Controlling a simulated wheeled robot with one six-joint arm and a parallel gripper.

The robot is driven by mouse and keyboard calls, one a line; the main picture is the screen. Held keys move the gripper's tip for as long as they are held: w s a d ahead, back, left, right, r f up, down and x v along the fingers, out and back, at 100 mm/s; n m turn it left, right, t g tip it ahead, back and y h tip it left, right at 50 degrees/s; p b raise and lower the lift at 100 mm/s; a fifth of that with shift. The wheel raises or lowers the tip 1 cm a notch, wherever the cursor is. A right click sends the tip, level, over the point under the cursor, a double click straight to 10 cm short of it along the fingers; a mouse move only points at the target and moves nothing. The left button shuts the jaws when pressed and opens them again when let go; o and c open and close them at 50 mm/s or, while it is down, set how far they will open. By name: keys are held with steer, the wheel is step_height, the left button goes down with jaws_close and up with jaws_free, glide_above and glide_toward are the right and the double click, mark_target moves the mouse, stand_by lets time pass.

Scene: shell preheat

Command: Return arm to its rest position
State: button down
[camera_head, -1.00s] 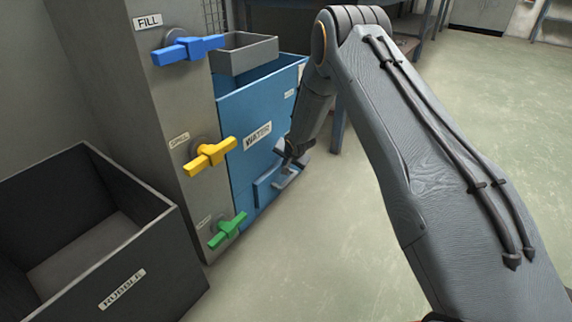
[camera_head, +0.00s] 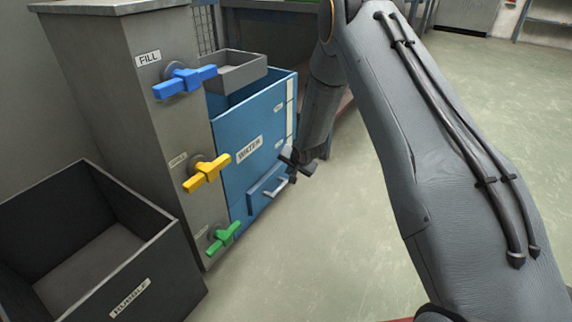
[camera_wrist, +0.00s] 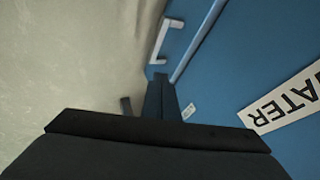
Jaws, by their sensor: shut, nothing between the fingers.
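My arm (camera_head: 415,130) reaches from the lower right of the head view up to the top and bends down again. My gripper (camera_head: 297,160) hangs at its end, shut and empty. It is beside the blue WATER bin (camera_head: 220,125), near the bin's lower drawer handle (camera_head: 276,189), and looks apart from it. In the wrist view, the fingers (camera_wrist: 160,98) point toward the blue front, with the white handle (camera_wrist: 168,40) beyond them and part of the WATER label (camera_wrist: 285,105) at the right.
A grey cabinet carries a blue FILL lever (camera_head: 185,80), a yellow lever (camera_head: 207,174) and a green lever (camera_head: 224,236). A dark open RUBBLE bin (camera_head: 135,280) stands at lower left. A grey tray (camera_head: 240,73) sits above the blue bin. The floor at right is clear.

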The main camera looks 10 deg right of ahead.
steer(key=s+a+r+n+g, duration=0.1)
steer(key=s+a+r+n, duration=0.1)
steer(key=s+a+r, duration=0.4)
steer(key=s+a+r+n+g, duration=0.1)
steer(key=s+a+r+n, duration=0.1)
steer(key=s+r, duration=0.65)
steer(key=s+a+r+n+g, duration=0.1)
steer(key=s+a+r+n, duration=0.1)
steer(key=s+a+r, duration=0.35)
steer(key=s+d+r+n+g, duration=0.15)
steer(key=s+r, duration=0.25)
steer(key=s, duration=0.7)
steer(key=s+r+n+g, duration=0.1)
steer(key=s+r+n, duration=0.25)
steer(key=s, duration=0.75)
steer(key=s+d+r+n+g, duration=0.15)
steer(key=s+r, duration=0.35)
steer(key=s, duration=0.6)
steer(key=d+r+m+p, duration=0.3)
steer(key=d+r+p, duration=0.6)
steer(key=r+p, duration=0.4)
steer(key=d+r+m+h+p, duration=0.1)
steer(key=d+r+m+p, duration=0.2)
steer(key=d+r+p, duration=0.7)
steer(key=shift+w+d+r+h+p, duration=0.25)
steer(key=shift+r+p, duration=1.6)
steer(key=shift+p, duration=4.85)
steer(key=shift+s, duration=0.1)
